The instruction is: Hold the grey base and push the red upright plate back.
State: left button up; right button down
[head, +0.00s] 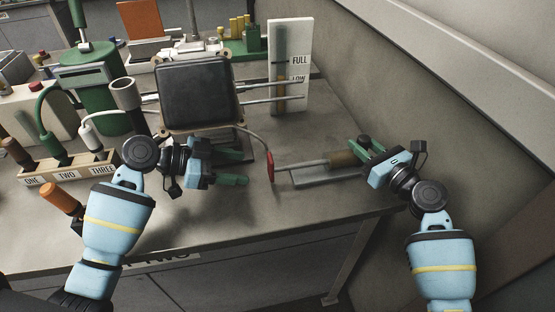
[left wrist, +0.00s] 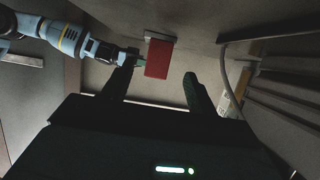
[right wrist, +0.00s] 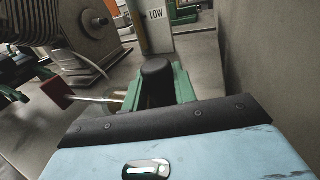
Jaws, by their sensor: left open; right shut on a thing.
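The red upright plate (head: 270,160) stands at the end of a rod, left of the grey base (head: 318,183), which lies low on the bench. In the left wrist view the plate (left wrist: 158,58) appears beyond and between my finger tips. My left gripper (head: 243,167) is open and empty, a short gap left of the plate. My right gripper (head: 365,149) is shut on a black post (right wrist: 157,72) at the right end of the fixture. The plate (right wrist: 57,93) also shows at the left in the right wrist view. My right gripper partly hides the base.
A dark square panel on a stand (head: 196,92) with rods and a cable is behind my left gripper. A white FULL/LOW gauge board (head: 291,60) stands behind the fixture. A numbered wooden block (head: 68,170) is at left. A wall borders the right; front bench is clear.

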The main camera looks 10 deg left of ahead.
aim_at(268, 160)
pick_arm(q)
jog(key=w+d, duration=0.1)
jog(key=d, duration=0.1)
jog(key=w+d, duration=0.1)
jog(key=d, duration=0.2)
jog(key=w+d, duration=0.1)
jog(key=d, duration=0.2)
jog(key=shift+w+d, duration=0.1)
jog(key=shift+w, duration=0.1)
pick_arm(e)
jog(key=shift+s+f, duration=0.1)
jog(key=shift+f, duration=0.25)
pick_arm(q)
jog(key=shift+w+d+f, duration=0.25)
jog(key=shift+d+f, duration=0.05)
jog(key=shift+d, duration=0.2)
grip_shut()
jog(key=w+d, duration=0.1)
jog(key=d, duration=0.1)
jog(key=w+d, duration=0.1)
jog(key=d, duration=0.1)
jog(key=w+d, duration=0.1)
jog(key=d, duration=0.2)
jog(key=shift+s, duration=0.1)
grip_release()
jog(key=shift+a, duration=0.1)
